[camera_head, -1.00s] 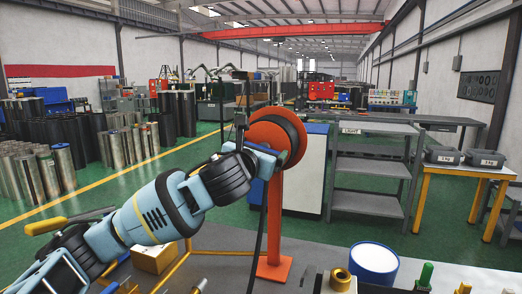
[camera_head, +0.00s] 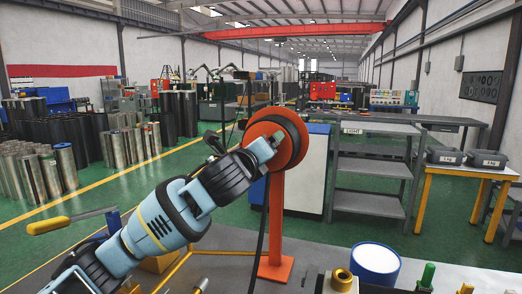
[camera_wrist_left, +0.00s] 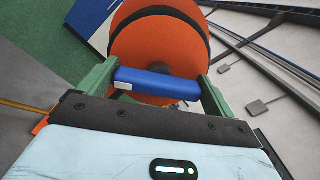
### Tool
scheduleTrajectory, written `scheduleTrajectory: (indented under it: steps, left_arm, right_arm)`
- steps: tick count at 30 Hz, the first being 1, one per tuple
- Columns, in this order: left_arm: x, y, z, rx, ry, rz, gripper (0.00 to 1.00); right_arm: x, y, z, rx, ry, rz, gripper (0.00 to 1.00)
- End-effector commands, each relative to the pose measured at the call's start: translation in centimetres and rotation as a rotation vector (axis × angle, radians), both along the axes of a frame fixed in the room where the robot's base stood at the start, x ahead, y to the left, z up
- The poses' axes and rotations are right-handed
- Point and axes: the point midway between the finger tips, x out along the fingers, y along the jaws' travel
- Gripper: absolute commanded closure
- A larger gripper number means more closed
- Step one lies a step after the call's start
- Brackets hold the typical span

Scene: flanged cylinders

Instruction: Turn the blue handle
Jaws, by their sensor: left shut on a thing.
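The blue handle (camera_wrist_left: 157,83) shows in the left wrist view as a bar across the face of the orange reel (camera_wrist_left: 160,40). My left gripper (camera_wrist_left: 157,80) is shut on it, with one green finger at each end of the bar. In the head view the orange reel (camera_head: 292,137) stands on an orange post (camera_head: 276,215), with a black hose wound on it and hanging down. My left gripper (camera_head: 263,148) is at its left front, and the hand hides the handle there. My right gripper is not in view.
A lever with a yellow grip (camera_head: 48,225) stands left of my left arm. A white and blue container (camera_head: 375,262) and several small fittings are on the near bench. A grey shelf rack (camera_head: 375,170) and a yellow table (camera_head: 470,172) stand to the right.

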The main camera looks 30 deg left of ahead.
Motion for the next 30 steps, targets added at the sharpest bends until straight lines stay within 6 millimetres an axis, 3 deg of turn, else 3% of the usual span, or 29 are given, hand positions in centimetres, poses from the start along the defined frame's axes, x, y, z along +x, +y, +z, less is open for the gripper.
scheduleTrajectory:
  steps: [30]
  left_arm:
    - [-0.03, 0.10, -0.54, -0.942, -0.225, -0.001, 0.32]
  right_arm:
    - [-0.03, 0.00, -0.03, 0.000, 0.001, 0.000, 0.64]
